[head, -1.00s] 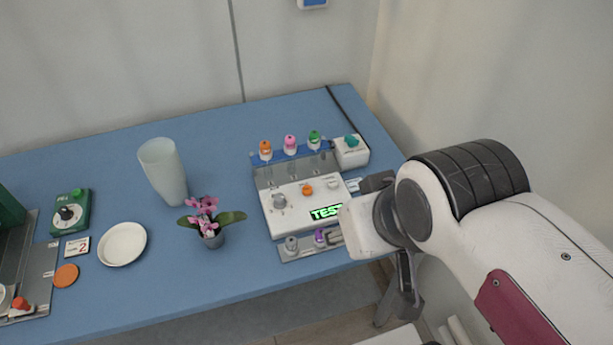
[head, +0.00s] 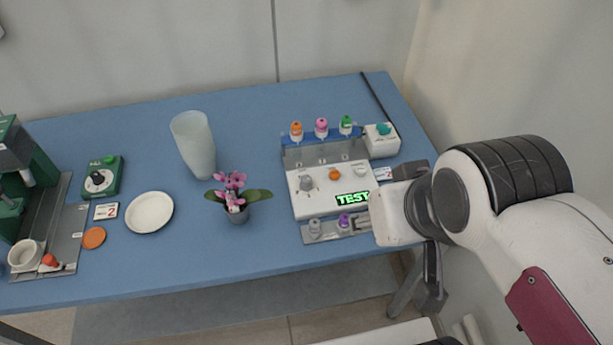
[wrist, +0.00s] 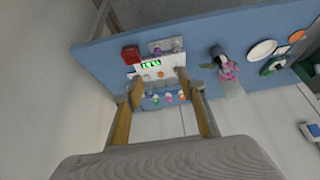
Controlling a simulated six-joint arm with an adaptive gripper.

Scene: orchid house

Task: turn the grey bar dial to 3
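A white control unit (head: 325,205) sits at the right of the blue table. A grey dial (head: 307,183) is on the left of its top face; its pointing direction is too small to read. Its green display (head: 353,198) reads "TEST". An orange button (head: 334,174) and a pale knob (head: 359,169) are also on it. In the wrist view, the unit (wrist: 172,62) appears upside down beyond my fingers. My gripper (wrist: 162,92) is open and empty, apart from the unit. In the head view, it is at the table's right edge, right of the unit.
Orange, pink and green-capped vials stand behind the unit, beside a white box (head: 381,146) with a teal knob. Clear table lies between orchid and unit.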

